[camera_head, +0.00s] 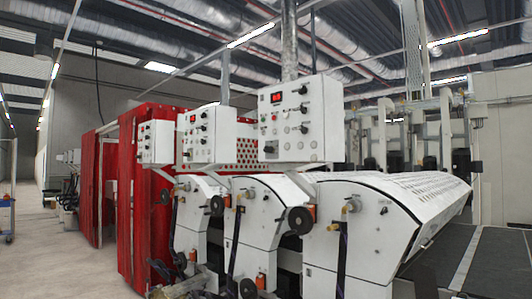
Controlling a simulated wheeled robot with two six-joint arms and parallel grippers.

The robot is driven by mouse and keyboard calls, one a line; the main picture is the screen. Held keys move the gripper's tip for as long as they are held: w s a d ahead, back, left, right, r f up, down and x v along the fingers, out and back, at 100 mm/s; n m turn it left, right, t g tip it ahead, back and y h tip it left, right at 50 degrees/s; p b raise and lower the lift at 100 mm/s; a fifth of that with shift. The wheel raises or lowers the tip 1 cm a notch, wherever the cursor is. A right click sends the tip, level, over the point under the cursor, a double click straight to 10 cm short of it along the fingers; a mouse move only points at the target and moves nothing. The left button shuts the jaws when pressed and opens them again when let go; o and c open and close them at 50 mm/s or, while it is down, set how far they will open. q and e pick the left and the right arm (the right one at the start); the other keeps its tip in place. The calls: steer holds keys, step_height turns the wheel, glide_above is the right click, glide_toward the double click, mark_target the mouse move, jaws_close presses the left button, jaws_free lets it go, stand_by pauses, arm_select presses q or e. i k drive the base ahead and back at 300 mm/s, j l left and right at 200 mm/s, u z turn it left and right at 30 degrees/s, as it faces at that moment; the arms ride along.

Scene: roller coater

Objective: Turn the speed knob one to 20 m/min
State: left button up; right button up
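Three white control boxes with knobs stand on the roller coater in the middle of the head view. The nearest control box (322,143) has a red display (276,97) and several black knobs, one of them a knob (303,90) at the upper right. The middle control box (225,149) and the farthest control box (146,155) also carry small knobs. The labels and display digits are too small to read, so I cannot tell which knob is speed knob one. Neither of my grippers is in view.
White machine housings (352,231) with black handwheels (300,220) stand below the boxes. Red panels (127,200) stand behind at the left. A dark conveyor (502,262) lies at the right. The pale floor (52,262) at the left is mostly clear, with a cart (6,222) at the edge.

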mark_target(270, 150)
steer(key=i+j, duration=0.1)
steer(key=i, duration=0.5)
steer(key=i+j+z, duration=0.1)
steer(key=i, duration=0.45)
